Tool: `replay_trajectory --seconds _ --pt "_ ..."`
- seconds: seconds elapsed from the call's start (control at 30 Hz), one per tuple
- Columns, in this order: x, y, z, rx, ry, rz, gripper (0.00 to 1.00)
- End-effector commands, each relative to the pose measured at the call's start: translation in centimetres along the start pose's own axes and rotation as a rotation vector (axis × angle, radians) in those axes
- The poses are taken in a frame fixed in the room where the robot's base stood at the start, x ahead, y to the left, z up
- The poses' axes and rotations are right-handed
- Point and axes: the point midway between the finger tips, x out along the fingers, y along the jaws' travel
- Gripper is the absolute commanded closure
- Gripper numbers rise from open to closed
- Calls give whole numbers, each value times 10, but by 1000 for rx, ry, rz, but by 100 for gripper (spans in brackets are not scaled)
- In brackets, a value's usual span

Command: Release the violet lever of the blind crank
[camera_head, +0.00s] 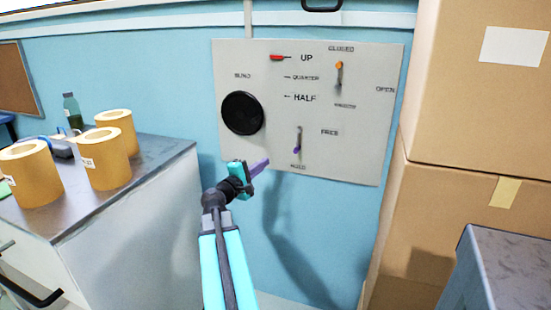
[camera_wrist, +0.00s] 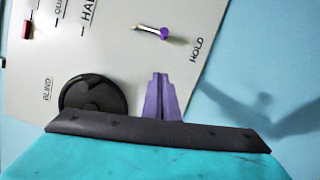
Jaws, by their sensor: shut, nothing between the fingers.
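The violet lever (camera_head: 297,149) is on the grey wall panel (camera_head: 228,65), its violet knob pointing down toward the HOLD label; FREE is printed to its right. In the wrist view the violet knob (camera_wrist: 163,33) shows beyond my fingers, on the side of HOLD. The round black blind crank (camera_head: 242,113) is at the panel's left; part of it shows in the wrist view (camera_wrist: 92,97). My gripper (camera_head: 266,162), teal with violet fingers, is shut and empty, below and left of the lever, apart from it. The closed fingers (camera_wrist: 161,98) also show in the wrist view.
An orange-tipped lever (camera_head: 339,72) and a red pointer (camera_head: 280,58) at UP are higher on the panel. Cardboard boxes (camera_head: 470,100) stand at the right. A counter (camera_head: 150,152) with several tan rolls (camera_head: 105,163) is at the left. The space before the lever looks clear.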

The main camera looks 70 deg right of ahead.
Motion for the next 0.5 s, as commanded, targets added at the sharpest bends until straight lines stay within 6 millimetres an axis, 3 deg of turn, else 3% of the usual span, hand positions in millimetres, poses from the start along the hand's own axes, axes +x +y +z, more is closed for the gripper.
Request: replay_trajectory --seconds 0.5 --pt "54 1 -1 -1 -1 -1 100"
